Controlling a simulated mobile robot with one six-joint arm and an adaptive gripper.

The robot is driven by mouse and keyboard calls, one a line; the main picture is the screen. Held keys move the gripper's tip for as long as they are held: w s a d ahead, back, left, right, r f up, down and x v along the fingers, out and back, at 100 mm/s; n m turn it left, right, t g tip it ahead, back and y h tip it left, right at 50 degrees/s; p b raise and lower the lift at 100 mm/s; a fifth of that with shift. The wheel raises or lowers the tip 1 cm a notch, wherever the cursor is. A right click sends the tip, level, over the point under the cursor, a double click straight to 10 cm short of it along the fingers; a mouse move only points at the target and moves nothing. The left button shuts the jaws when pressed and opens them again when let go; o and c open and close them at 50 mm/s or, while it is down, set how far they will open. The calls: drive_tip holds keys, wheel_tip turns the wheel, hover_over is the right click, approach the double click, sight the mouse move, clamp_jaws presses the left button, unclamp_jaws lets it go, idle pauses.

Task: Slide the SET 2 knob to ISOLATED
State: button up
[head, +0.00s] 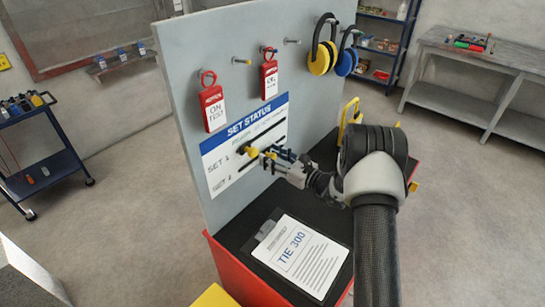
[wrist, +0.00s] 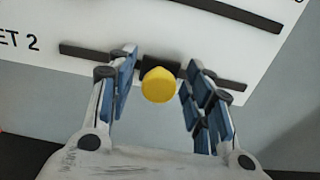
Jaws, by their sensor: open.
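The white SET STATUS panel (head: 222,166) with a blue header is on the grey upright board. It has two dark slots, labelled SET 1 and SET 2. In the wrist view the SET 2 slot (wrist: 88,51) runs across the picture, and the yellow SET 2 knob (wrist: 158,86) sits on a dark slider near its middle. My gripper (wrist: 159,66) is open, with one finger on each side of the knob and visible gaps to it. In the head view my gripper (head: 278,158) is close to the panel and hides part of the slots. Another yellow knob (head: 246,150) shows by SET 1.
Red tags (head: 212,107) and ear defenders (head: 320,57) hang on pegs above the panel. A clipboard (head: 297,256) lies on the dark top of the red cabinet below. A yellow-handled object (head: 350,112) stands behind my arm. The floor around is mostly clear.

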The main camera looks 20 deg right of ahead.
drive_tip(key=v, duration=1.2)
drive_tip(key=s+a+r+n+g+y, duration=0.2)
drive_tip(key=a+r+n+g, duration=0.15)
drive_tip(key=a, duration=0.25)
drive_tip(key=s+a+r+n+g+y, duration=0.1)
drive_tip(key=s+a+r+n+g, duration=0.25)
drive_tip(key=a+r, duration=0.2)
drive_tip(key=s+a+r+n+g+h, duration=0.1)
drive_tip(key=s+a+r+n+g, duration=0.15)
drive_tip(key=s+a+n, duration=0.3)
drive_tip(key=s+a+r+n+g+h, duration=0.1)
drive_tip(key=s+a+r+n+g, duration=0.1)
drive_tip(key=s+a+n+g, duration=0.3)
drive_tip(key=s+d+r+n+h, duration=0.1)
drive_tip(key=s+n+h, duration=0.4)
drive_tip(key=s, duration=0.7)
drive_tip(key=s+d+r+n+t+h+b, duration=0.1)
drive_tip(key=s+d+r+n+t+h, duration=0.1)
drive_tip(key=s+d+n+t+h, duration=0.2)
drive_tip(key=s+d+n+h, duration=0.2)
drive_tip(key=d, duration=0.1)
drive_tip(key=shift+s+n, duration=0.2)
drive_tip(key=shift+n, duration=0.15)
